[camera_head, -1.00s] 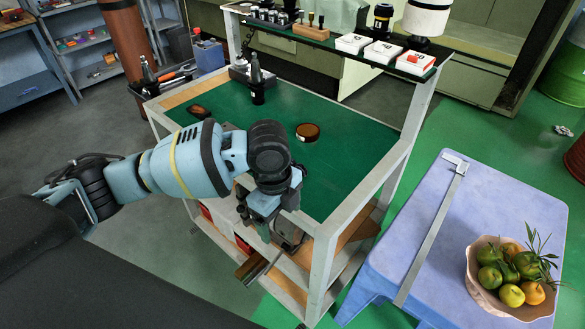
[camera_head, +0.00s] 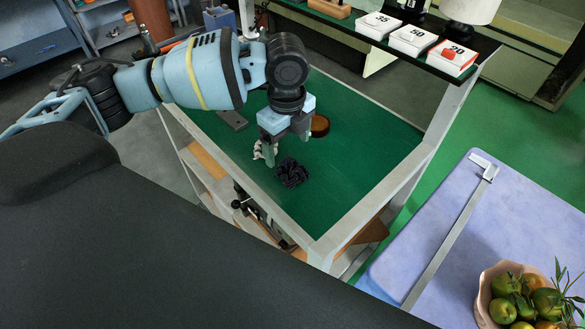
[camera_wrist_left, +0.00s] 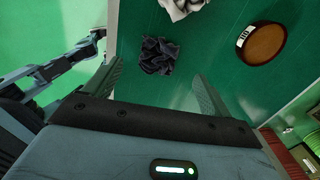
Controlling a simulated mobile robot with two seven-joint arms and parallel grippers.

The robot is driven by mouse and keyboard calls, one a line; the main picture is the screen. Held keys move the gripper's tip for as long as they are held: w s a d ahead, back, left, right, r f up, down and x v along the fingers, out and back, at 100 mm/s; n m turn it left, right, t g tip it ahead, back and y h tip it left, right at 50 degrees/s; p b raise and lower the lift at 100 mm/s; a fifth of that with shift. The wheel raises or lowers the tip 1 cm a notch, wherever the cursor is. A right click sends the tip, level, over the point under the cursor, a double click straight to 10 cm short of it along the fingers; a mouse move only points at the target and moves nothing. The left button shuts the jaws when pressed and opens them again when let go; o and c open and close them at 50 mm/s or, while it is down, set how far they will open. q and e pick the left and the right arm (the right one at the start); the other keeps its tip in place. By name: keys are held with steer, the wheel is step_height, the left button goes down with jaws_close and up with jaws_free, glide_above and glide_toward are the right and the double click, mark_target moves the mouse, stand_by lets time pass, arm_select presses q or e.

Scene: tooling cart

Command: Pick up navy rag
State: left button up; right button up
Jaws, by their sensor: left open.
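The navy rag (camera_head: 291,172) is a dark crumpled bundle on the green top of the cart. It also shows in the left wrist view (camera_wrist_left: 158,55), ahead of and between the finger lines, nearer the left finger. My left gripper (camera_head: 287,150) is open and empty, pointing down just behind the rag in the head view. In the left wrist view its two fingers (camera_wrist_left: 160,85) stand apart with green surface between them. I cannot tell its exact height above the cart. My right gripper is not seen.
A pale crumpled rag (camera_head: 262,151) lies beside the gripper; it shows in the wrist view (camera_wrist_left: 183,7). A round brown-topped container (camera_head: 320,126) stands behind. White numbered boxes (camera_head: 413,40) sit on the upper shelf. Cart posts rise at the right. The front right cart top is clear.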

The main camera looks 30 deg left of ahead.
mark_target(288, 165)
arm_select(q)
step_height(288, 165, down, 2)
steer(key=shift+w+f, duration=0.1)
steer(key=shift+f, duration=0.05)
steer(key=f, duration=0.5)
steer(key=shift+s, duration=0.2)
steer(key=c, duration=1.1)
steer(key=shift+o, duration=0.2)
steer(key=shift+r, duration=0.1)
